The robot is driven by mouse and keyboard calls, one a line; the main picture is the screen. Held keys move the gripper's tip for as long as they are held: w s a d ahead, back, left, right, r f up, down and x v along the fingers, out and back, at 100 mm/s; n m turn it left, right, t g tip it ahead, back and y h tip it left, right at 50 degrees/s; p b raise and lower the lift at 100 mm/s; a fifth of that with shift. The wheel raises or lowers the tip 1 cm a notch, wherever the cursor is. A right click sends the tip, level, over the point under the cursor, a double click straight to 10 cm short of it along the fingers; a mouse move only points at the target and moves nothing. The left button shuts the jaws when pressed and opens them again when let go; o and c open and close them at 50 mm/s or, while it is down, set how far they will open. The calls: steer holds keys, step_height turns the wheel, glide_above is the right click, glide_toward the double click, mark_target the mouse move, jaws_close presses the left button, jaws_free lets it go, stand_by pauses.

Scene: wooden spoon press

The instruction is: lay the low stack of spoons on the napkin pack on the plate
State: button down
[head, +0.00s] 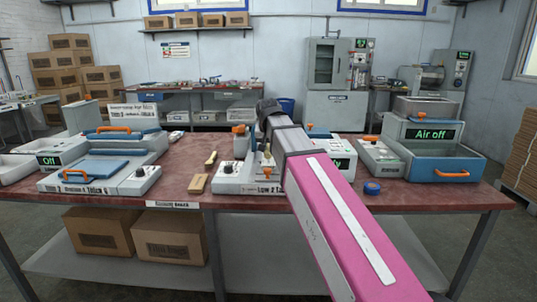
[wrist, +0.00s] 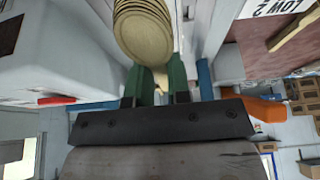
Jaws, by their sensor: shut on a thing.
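A stack of pale wooden spoons (wrist: 146,32) shows at the top of the wrist view, bowls nested one over another. My gripper (wrist: 158,82) is shut on its handles, between two green fingers. In the head view my own arm covers the middle of the bench and hides most of the gripper and spoons. I cannot make out the napkin pack or its plate with certainty in either view.
The red-brown bench (head: 330,200) carries a white device with a "Low 2" label (head: 267,188), a wooden block (head: 198,184), a blue roll (head: 371,187) and an "Air off" machine (head: 432,133). A blue-and-white press (head: 105,160) stands left. Bare bench shows at front right.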

mark_target(268, 149)
steer(key=shift+f, duration=1.45)
steer(key=shift+f, duration=0.1)
steer(key=c, duration=1.1)
jaws_free()
steer(key=v, duration=1.2)
